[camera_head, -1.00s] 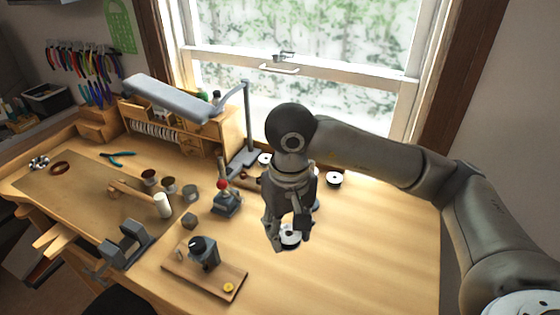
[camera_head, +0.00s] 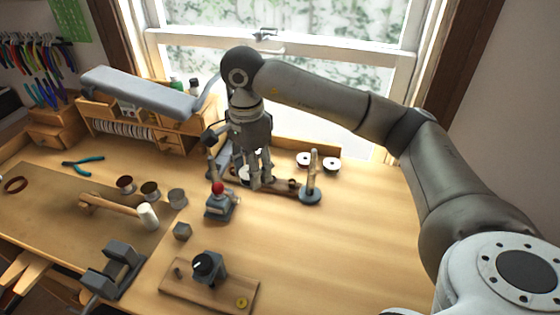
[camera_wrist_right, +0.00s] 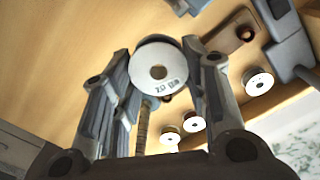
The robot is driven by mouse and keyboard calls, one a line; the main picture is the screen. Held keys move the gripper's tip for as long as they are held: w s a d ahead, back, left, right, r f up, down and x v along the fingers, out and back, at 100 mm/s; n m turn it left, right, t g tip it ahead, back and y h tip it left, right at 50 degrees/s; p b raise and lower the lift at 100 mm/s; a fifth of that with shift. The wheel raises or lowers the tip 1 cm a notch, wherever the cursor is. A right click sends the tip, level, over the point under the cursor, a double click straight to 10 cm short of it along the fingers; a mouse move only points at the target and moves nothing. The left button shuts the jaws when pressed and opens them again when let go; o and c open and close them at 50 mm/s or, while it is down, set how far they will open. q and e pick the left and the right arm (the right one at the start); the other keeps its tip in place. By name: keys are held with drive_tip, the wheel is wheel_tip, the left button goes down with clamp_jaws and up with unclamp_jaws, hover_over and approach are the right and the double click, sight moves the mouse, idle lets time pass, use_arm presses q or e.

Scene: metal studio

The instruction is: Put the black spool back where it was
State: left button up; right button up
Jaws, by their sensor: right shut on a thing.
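In the head view, my right gripper (camera_head: 257,184) is over the back of the workbench (camera_head: 330,245), beside the lamp. In the right wrist view, its fingers are shut on the black spool (camera_wrist_right: 158,68), which has a white label face and a dark rim. In the head view the fingers largely hide the held spool, and I cannot tell its height above the bench. Two other white-faced spools (camera_head: 303,160) (camera_head: 332,164) lie at the back right. Another spool (camera_wrist_right: 257,82) lies apart from them in the right wrist view. My left gripper is not in view.
An upright wooden rod on a round grey base (camera_head: 310,194) stands just right of my gripper. A red-knobbed tool (camera_head: 219,203) is to its left front. The lamp (camera_head: 150,92) reaches over the organizer at the left. The bench's front right is clear.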

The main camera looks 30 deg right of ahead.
drive_tip(key=w+d+m, duration=0.3)
drive_tip(key=w+m, duration=0.1)
drive_tip(key=m, duration=0.5)
drive_tip(key=m+b, duration=0.2)
drive_tip(key=m, duration=2.2)
approach(278, 161)
wheel_tip(278, 161, down, 3)
drive_tip(key=shift+s+d+f+p, duration=0.1)
drive_tip(key=shift+d+p, duration=0.05)
drive_tip(key=shift+p, duration=0.35)
wheel_tip(278, 161, down, 3)
drive_tip(key=shift+p, duration=0.45)
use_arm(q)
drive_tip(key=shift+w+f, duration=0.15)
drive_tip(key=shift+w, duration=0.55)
use_arm(e)
drive_tip(key=shift+f, duration=0.3)
drive_tip(key=shift+f, duration=0.1)
drive_tip(key=o, duration=0.7)
drive_tip(key=shift+o, duration=0.2)
